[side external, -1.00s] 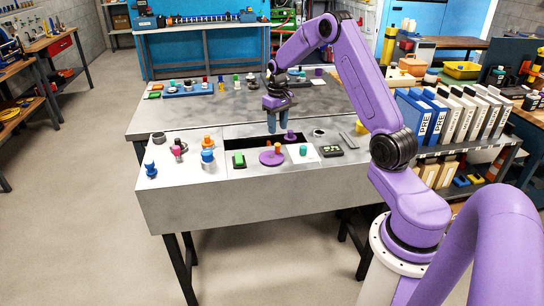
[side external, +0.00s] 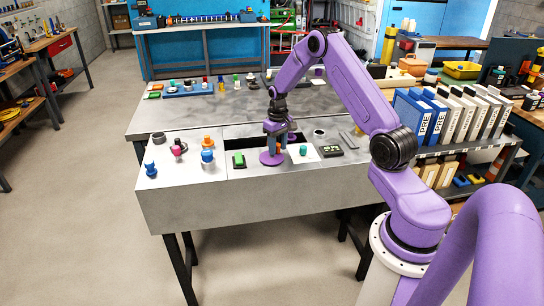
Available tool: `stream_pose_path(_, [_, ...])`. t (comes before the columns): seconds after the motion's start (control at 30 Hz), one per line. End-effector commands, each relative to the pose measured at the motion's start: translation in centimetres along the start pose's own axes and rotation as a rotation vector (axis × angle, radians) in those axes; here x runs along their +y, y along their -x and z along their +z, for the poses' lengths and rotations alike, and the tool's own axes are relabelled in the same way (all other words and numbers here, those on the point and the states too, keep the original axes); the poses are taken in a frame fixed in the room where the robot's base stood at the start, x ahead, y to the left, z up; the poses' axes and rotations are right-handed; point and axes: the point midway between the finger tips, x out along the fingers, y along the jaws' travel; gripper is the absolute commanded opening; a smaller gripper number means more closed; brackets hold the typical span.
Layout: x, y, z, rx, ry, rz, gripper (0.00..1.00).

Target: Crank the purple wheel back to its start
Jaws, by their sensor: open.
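The purple wheel (side external: 269,159) lies flat on the grey bench top, just in front of the dark slot. An orange handle stood on it in the earlier frame; now my fingers mostly cover that spot. My gripper (side external: 275,147) points down over the wheel, with its fingertips low at the handle. The jaws are open. The frame is too small to tell whether a finger touches the handle.
A green block (side external: 239,160) stands left of the wheel. A teal knob (side external: 303,150) on a white plate and a dark box (side external: 331,151) are to the right. A dark slot (side external: 240,143) lies behind. Blue, pink and orange pieces stand at the left.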

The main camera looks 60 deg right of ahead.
Motion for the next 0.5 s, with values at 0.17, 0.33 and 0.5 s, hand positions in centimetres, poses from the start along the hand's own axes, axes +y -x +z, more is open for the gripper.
stream_pose_path(0.17, [0.00, -0.03, 0.01, 0.000, 0.000, 0.000, 0.43])
stream_pose_path(0.33, [0.00, -0.01, 0.01, 0.000, 0.000, 0.000, 0.08])
stream_pose_path(0.5, [-0.01, 0.00, 0.04, 0.000, 0.000, 0.000, 0.08])
